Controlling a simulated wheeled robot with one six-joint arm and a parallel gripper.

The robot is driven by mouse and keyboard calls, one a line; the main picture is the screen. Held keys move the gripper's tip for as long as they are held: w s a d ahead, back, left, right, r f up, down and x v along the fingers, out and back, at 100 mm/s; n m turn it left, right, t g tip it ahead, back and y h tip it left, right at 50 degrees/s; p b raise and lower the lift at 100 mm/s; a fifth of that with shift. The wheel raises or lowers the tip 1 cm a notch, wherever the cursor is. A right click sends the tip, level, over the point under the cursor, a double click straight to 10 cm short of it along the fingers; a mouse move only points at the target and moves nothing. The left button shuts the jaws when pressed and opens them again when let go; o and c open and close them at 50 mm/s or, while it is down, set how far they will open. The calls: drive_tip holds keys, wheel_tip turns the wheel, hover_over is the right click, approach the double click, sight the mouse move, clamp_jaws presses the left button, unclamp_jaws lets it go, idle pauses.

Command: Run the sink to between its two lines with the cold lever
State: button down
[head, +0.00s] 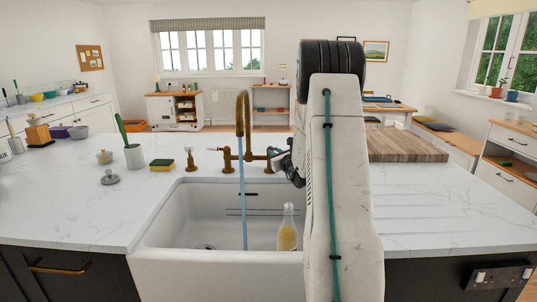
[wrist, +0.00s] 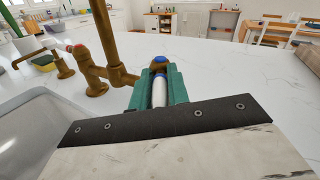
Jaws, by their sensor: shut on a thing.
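The white sink (head: 190,222) is set in the marble counter. A brass tap (head: 243,105) arches over it, and a pale blue stream of water (head: 243,200) falls into the basin. In the head view my gripper (head: 284,162) is partly hidden by my arm.
A bottle with yellow liquid (head: 287,237) stands in the sink. A wooden board (head: 405,147) lies on the right.

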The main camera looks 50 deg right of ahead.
drive_tip(key=shift+w+r, duration=0.35)
drive_tip(key=c, duration=1.7)
unclamp_jaws()
drive_tip(key=o, duration=0.4)
drive_tip(key=shift+w+f, duration=0.25)
drive_tip(key=shift+c, duration=0.2)
drive_tip(key=shift+s, duration=0.4)
drive_tip(key=v, duration=0.7)
drive_tip(key=shift+s, duration=0.2)
